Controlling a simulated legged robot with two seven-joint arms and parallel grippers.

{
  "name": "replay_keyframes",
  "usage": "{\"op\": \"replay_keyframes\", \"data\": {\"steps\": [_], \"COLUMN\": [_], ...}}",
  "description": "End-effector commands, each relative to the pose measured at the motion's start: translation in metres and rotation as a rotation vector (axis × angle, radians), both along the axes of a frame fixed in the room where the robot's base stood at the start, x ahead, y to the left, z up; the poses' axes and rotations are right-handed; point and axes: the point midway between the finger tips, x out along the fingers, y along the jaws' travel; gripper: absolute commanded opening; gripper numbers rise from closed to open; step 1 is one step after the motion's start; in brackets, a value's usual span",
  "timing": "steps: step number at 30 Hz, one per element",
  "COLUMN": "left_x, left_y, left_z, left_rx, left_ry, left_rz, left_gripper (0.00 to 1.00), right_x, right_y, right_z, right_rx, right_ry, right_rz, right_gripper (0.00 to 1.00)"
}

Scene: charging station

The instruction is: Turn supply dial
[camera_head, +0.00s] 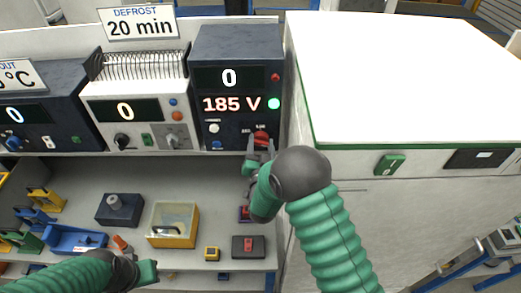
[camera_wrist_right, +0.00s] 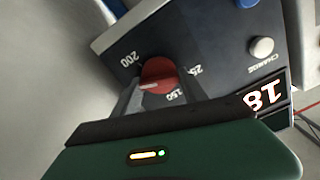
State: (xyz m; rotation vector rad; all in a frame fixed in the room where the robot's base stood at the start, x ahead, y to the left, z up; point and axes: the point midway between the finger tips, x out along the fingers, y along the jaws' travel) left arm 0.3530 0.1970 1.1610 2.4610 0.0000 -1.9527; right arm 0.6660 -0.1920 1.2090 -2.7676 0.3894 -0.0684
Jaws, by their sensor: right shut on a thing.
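The supply unit (camera_head: 236,62) is a dark box on the shelf with displays reading 0 and 185 V and a lit green light. Its red dial (camera_head: 261,138) is at the lower right of the front. My right gripper (camera_head: 260,147) is at this dial, its fingers on either side of it. In the right wrist view the red dial (camera_wrist_right: 158,75) sits between the two fingers, with marks 200, 150 and a partly hidden 25 around it. The right gripper is shut on the dial. My left gripper (camera_head: 150,272) is low at the left, apart from the unit; its fingers are not clear.
A white cabinet (camera_head: 400,75) with a green switch stands close to the right of the unit. A white unit (camera_head: 135,112) with a coil on top stands to its left. The lower bench holds a yellow box (camera_head: 172,224) and several small devices.

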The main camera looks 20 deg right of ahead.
Motion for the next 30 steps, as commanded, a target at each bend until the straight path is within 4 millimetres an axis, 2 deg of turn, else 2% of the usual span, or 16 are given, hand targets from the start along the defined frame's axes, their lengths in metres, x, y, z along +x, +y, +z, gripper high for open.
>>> {"op": "replay_keyframes", "data": {"steps": [1, 9, 25, 26, 30], "left_x": [0.0, 0.0, 0.0, 0.0, 0.0], "left_y": [0.0, 0.0, 0.0, 0.0, 0.0], "left_z": [-0.01, -0.026, -0.029, -0.029, -0.029], "left_rx": [0.0, 0.0, 0.0, 0.0, 0.0], "left_ry": [0.0, 0.0, 0.0, 0.0, 0.0], "left_rz": [0.0, 0.0, 0.0, 0.0, 0.0], "left_gripper": [0.0, 0.0, 0.0, 0.0, 0.0], "right_x": [0.0, 0.0, -0.001, -0.001, -0.001], "right_y": [0.0, -0.001, -0.001, -0.001, -0.001], "right_z": [-0.005, -0.003, -0.001, -0.001, -0.001], "right_rx": [0.027, 0.139, 0.168, 0.168, 0.168], "right_ry": [-0.009, -0.039, -0.044, -0.045, -0.045], "right_rz": [0.0, 0.0, 0.0, 0.0, 0.0], "right_gripper": [0.09, 0.09, 0.09, 0.52, 0.71]}}
